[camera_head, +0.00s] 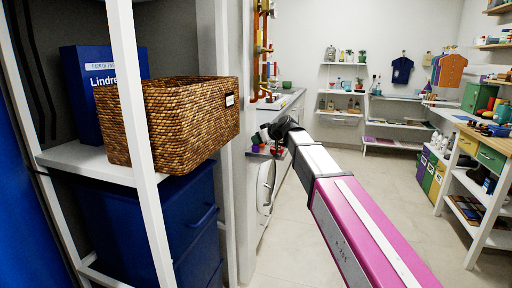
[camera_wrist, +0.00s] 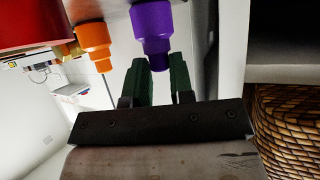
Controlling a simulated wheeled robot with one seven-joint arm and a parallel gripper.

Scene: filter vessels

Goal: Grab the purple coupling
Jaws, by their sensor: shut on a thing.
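The purple coupling (camera_wrist: 152,24) is at the top centre of the wrist view, a wide purple body with a narrower end towards me. My gripper (camera_wrist: 162,66) has its two dark green fingers on either side of that narrow end and is shut on it. In the head view my gripper (camera_head: 266,134) is far off at the end of my arm, by the small counter past the shelf. It is too small there to make out the hold.
An orange fitting (camera_wrist: 93,36) stands close left of the coupling, with a large red thing (camera_wrist: 32,22) beyond it. In the head view a wicker basket (camera_head: 185,118) sits on the shelf unit at left. Open floor (camera_head: 330,220) lies right of centre.

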